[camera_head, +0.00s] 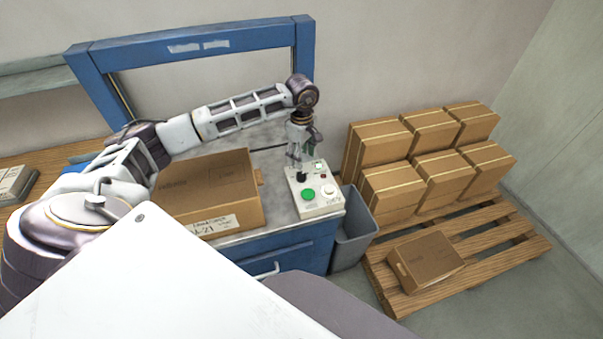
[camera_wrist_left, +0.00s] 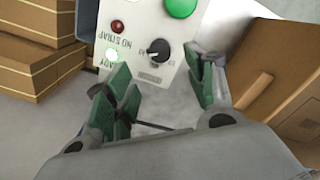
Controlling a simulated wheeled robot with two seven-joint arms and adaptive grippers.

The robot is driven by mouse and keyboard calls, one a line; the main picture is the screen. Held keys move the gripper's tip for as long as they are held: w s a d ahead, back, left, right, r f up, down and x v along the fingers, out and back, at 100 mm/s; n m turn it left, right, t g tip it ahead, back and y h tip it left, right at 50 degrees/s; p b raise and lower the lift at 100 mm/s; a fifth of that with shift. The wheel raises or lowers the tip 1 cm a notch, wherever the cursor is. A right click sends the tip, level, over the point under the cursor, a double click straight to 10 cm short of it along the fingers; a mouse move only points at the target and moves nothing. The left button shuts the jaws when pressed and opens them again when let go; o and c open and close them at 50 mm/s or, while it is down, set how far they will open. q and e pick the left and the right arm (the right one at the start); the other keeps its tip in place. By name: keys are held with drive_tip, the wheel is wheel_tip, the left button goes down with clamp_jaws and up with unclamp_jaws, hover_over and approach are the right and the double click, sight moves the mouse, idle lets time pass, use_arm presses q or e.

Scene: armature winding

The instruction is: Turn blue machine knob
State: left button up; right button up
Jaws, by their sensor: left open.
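The blue machine (camera_head: 250,255) has a white control box (camera_head: 317,203) on its worktop. The box carries a green button (camera_head: 308,194), a red light and a white light. In the left wrist view the black knob (camera_wrist_left: 158,50) shows on the panel, with the green button (camera_wrist_left: 180,6) above it, the red light (camera_wrist_left: 117,26) and the lit white light (camera_wrist_left: 112,55) to its left. My left gripper (camera_head: 301,172) is over the far end of the box. Its green-padded fingers (camera_wrist_left: 160,90) are spread apart, and the knob lies ahead between them. My right gripper does not show.
A cardboard box (camera_head: 205,195) stands on the worktop left of the control box. A grey bin (camera_head: 352,235) stands right of the machine. A wooden pallet (camera_head: 500,240) holds several stacked cartons (camera_head: 420,165) and one lower carton (camera_head: 428,262).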

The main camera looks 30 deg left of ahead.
sight(302, 174)
use_arm(q)
drive_tip(key=shift+f+p, duration=0.55)
drive_tip(key=shift+f, duration=4.1)
drive_tip(key=shift+c, duration=0.2)
drive_tip(key=shift+f, duration=0.1)
drive_tip(key=c, duration=0.9)
